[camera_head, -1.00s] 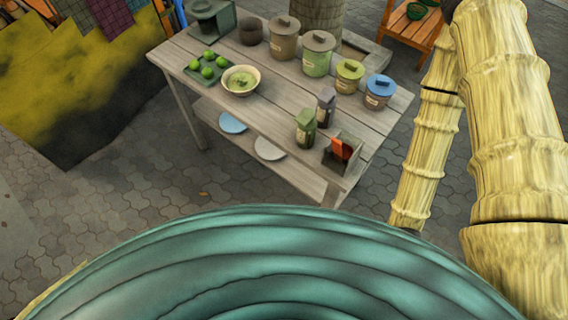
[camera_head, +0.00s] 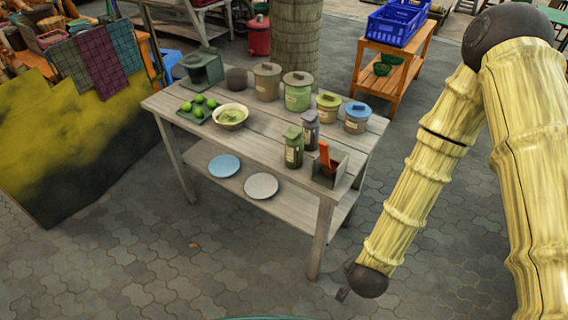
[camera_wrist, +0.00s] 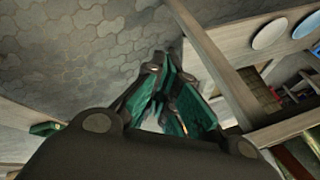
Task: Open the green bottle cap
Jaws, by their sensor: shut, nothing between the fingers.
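The green bottle (camera_head: 292,152) stands upright near the front right of the wooden table, its green cap (camera_head: 292,132) on top. A darker bottle (camera_head: 310,130) with a grey-purple cap stands just behind it to the right. In the wrist view my gripper (camera_wrist: 160,70) is shut, with nothing between its dark and green fingers. In the head view only a small part of it shows below my dark wrist, low to the right of the table and well apart from the bottle.
The wooden table (camera_head: 262,143) also bears several lidded jars, a bowl (camera_head: 231,117), a tray of limes and a box (camera_head: 330,170) with an orange-red item. Its lower shelf holds two plates, one blue (camera_head: 224,166). The paved floor in front is clear. An orange stand (camera_head: 391,75) is behind.

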